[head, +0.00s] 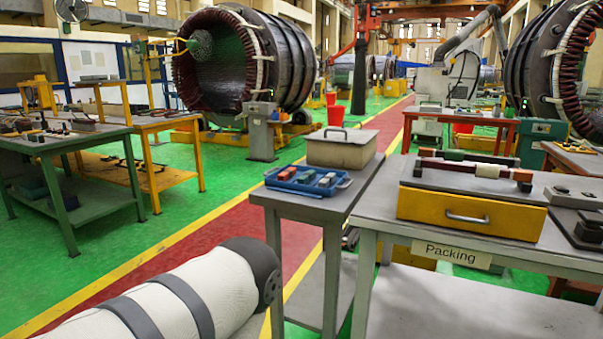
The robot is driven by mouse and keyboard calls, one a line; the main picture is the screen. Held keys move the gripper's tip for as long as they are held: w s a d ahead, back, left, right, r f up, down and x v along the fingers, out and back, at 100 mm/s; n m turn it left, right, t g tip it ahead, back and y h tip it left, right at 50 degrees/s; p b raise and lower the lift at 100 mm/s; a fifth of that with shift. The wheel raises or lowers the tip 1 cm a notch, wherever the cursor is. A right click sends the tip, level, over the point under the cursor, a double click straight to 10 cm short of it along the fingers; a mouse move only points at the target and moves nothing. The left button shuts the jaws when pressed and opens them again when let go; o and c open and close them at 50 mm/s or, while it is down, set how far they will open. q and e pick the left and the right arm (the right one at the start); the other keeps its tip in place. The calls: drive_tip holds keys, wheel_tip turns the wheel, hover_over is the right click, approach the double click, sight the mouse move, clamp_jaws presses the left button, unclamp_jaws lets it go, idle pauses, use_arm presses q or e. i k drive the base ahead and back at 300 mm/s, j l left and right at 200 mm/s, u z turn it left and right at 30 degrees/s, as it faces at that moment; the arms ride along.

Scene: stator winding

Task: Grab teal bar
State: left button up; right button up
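A dark green to teal bar (478,157) lies on top of the yellow drawer box (470,213) on the packing table at right. A dark red and white rod (475,169) lies in front of it and hides part of it. A blue tray (272,182) on the smaller grey table holds several small blocks, some bluish or teal and one reddish. I cannot tell for certain which piece is the teal bar. My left arm, in a white sleeve with dark bands, enters at the lower left. Neither gripper is in view.
A beige lidded box (340,150) stands behind the tray. The packing table (385,220) bears a "Packing" sign (451,254) and dark grey blocks (575,194) at its right end. Green work tables (60,142) stand at left. A red walkway (225,243) runs between.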

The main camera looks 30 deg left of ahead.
sight(307, 178)
drive_tip(key=i+j+z, duration=0.1)
drive_tip(key=j, duration=0.65)
drive_tip(key=i+j+z, duration=0.1)
drive_tip(key=j, duration=0.65)
drive_tip(key=i+j+z, duration=0.1)
drive_tip(key=i+j, duration=0.15)
drive_tip(key=j, duration=0.5)
drive_tip(key=i+j+z, duration=0.1)
drive_tip(key=j, duration=0.65)
